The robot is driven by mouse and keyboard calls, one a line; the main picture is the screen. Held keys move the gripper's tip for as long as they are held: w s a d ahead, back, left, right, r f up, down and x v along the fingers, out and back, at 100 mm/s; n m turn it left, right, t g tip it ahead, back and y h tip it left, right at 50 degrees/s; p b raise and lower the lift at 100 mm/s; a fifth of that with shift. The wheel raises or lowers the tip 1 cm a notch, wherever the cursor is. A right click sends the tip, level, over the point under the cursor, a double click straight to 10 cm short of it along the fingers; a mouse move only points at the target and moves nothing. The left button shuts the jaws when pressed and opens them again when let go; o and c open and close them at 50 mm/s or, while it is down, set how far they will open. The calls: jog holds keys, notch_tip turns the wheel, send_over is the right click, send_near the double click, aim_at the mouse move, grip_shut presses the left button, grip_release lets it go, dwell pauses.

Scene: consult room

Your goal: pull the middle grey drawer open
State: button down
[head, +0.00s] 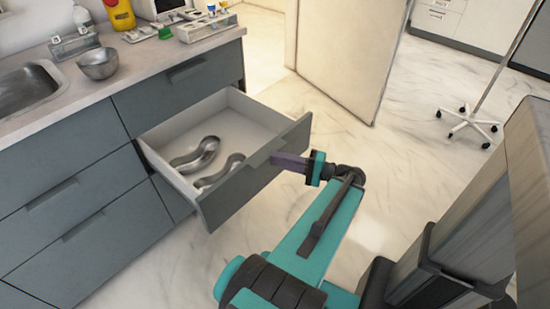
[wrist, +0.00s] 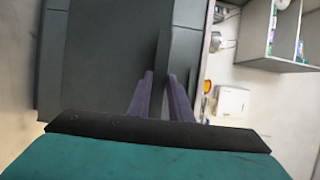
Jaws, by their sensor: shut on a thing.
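The middle grey drawer (head: 230,192) stands well out of the cabinet in the head view, its white inside showing. Two shiny curved metal dishes (head: 197,152) lie in it. My gripper (head: 280,160) is at the drawer front from the right, its purple fingers shut on the drawer's handle (head: 262,154). In the wrist view the fingers (wrist: 163,85) stand on either side of the dark handle strip (wrist: 162,55), against the grey front (wrist: 110,60). The exact contact at the fingertips is small in the head view.
A closed grey drawer (head: 180,92) sits above, under the counter. More closed drawers (head: 75,195) are to the left. The counter (head: 110,85) carries a metal bowl (head: 98,63). A door (head: 350,50) and a wheeled stand (head: 468,118) are beyond; marble floor (head: 400,165) lies clear between.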

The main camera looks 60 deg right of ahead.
jog(key=shift+s+f, duration=0.15)
jog(key=c, duration=1.7)
grip_release()
jog(key=shift+s+d, duration=0.1)
jog(key=shift+s, duration=0.05)
jog(key=s, duration=0.4)
jog(key=s+d, duration=0.1)
jog(key=s, duration=0.4)
jog(key=s+d+p, duration=0.1)
jog(key=s, duration=0.3)
jog(key=shift+s+d, duration=0.15)
jog(key=shift+s, duration=0.05)
jog(key=shift+w, duration=0.1)
